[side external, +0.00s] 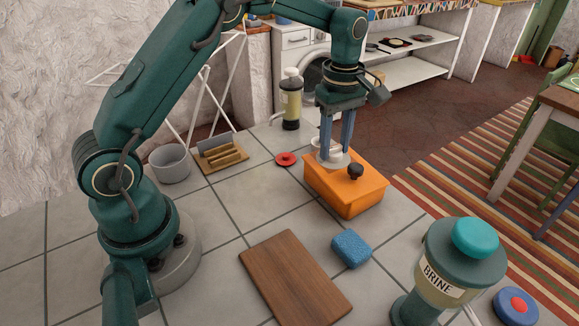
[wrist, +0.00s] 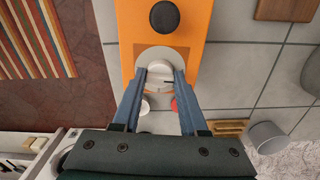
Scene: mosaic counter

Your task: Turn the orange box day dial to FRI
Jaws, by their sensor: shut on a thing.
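The orange box (side external: 345,201) stands on the tiled counter in the side external view. It also fills the top middle of the wrist view (wrist: 200,22). On its top is a pale round day dial (wrist: 160,54), with a round black knob (wrist: 165,17) beside it; the knob also shows in the side view (side external: 355,171). My gripper (side external: 334,151) points straight down over the dial. In the wrist view its blue fingers (wrist: 160,74) are shut on the dial's raised middle. A small dark mark shows between the fingers. No day lettering is readable, and the fingers hide part of the dial.
A red disc (side external: 285,159), wooden rack (side external: 223,157) and grey pot (side external: 170,164) lie left of the box. A blue sponge (side external: 351,248), wooden board (side external: 294,278) and BRINE dispenser (side external: 447,262) stand nearer the camera. Another dispenser (side external: 290,103) stands behind. Tiles left of the box are clear.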

